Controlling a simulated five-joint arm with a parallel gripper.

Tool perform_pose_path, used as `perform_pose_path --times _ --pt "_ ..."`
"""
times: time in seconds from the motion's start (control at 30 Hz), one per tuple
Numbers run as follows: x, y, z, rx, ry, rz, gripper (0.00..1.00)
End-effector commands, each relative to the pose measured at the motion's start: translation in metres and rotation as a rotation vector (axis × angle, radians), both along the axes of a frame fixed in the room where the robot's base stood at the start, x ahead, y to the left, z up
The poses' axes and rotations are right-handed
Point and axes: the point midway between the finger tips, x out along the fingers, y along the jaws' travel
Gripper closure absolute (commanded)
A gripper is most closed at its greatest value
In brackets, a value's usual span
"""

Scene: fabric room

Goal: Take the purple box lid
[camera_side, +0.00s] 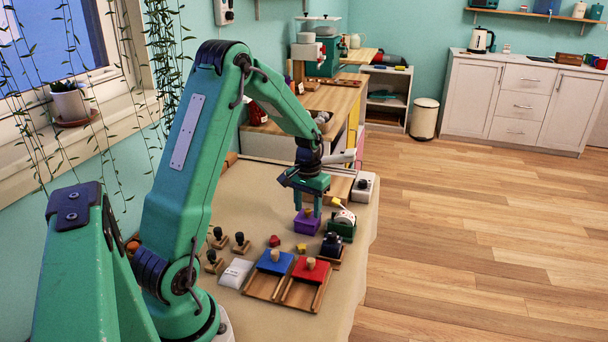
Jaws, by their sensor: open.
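The purple box (306,226) stands on the cloth-covered table, with a small wooden knob (308,213) on its top. The seam between its lid and body is too small to make out. My gripper (309,212) points down directly over the box. Its two green fingers are apart, one on each side of the knob, with the tips near the top of the box. I cannot tell whether they touch it.
Right of the box is a green holder (342,230) with a roll, and below it a dark block (331,245). Blue (275,263) and red (311,270) knobbed lids sit on wooden trays nearer the camera. Dark-handled stamps (239,243) stand to the left.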

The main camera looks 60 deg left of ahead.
Motion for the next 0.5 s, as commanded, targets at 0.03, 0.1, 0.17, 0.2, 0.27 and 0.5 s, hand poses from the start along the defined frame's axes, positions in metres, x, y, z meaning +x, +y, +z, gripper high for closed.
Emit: perform_pose_path --times 0.03,0.1,0.17,0.2,0.27,0.5 --pt "-0.0005 -0.0002 -0.0044 -0.001 0.002 0.000 0.56" --pt "-0.0004 -0.0001 -0.0076 -0.001 0.002 0.000 0.56" --pt "-0.0002 0.0000 -0.0086 0.000 0.000 0.000 0.56" --pt "-0.0001 0.0000 -0.0088 0.000 0.000 0.000 0.56" --pt "-0.0002 0.0001 -0.0086 0.000 0.000 0.000 0.56" --pt "-0.0003 0.0001 -0.0083 0.000 0.000 0.000 0.56"
